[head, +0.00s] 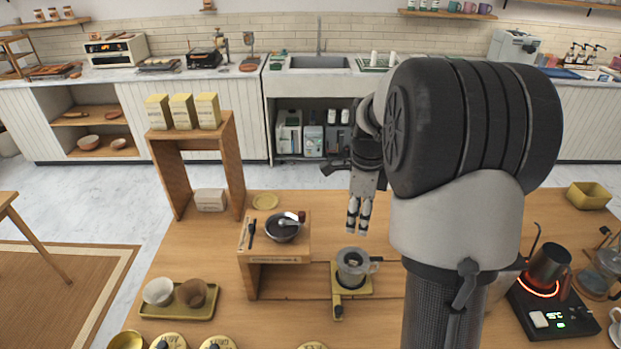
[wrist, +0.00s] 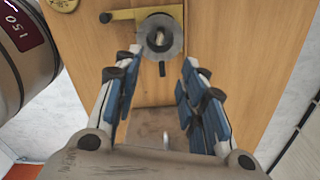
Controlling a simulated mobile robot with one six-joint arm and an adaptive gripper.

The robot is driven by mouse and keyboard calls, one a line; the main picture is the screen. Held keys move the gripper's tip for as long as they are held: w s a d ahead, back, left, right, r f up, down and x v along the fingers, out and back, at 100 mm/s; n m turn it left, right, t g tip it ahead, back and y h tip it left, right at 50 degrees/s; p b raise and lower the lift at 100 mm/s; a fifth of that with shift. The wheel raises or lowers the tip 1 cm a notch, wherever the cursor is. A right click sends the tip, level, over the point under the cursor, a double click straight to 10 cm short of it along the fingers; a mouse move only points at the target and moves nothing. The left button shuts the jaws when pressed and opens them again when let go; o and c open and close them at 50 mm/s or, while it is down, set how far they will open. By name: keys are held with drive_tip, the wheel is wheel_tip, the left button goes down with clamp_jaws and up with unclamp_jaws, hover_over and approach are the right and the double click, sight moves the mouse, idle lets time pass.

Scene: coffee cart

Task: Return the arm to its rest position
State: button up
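My arm covers part of the cart's right side in the head view.
A small wooden stand (head: 275,258) holds a dark bowl (head: 283,228) left of the gripper. A taller wooden shelf (head: 236,160) carries several yellow boxes. A kettle (head: 549,266) sits on a glowing heater at the right. Cups stand on a tray (head: 196,314) at the left.

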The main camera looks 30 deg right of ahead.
drive_tip(key=s+a+r+n+t, duration=0.2)
drive_tip(key=s+a+r+n, duration=0.35)
drive_tip(key=a+n, duration=0.3)
drive_tip(key=s+a+r+n+t, duration=0.1)
drive_tip(key=s+a+r+n, duration=0.3)
drive_tip(key=s+a+n, duration=0.4)
drive_tip(key=s+a+f+n+t+b, duration=0.1)
drive_tip(key=s+a+n, duration=0.3)
drive_tip(key=n, duration=0.6)
drive_tip(key=s, duration=0.2)
drive_tip(key=shift+s+a+f+t, duration=0.3)
drive_tip(key=shift+s+a, duration=0.05)
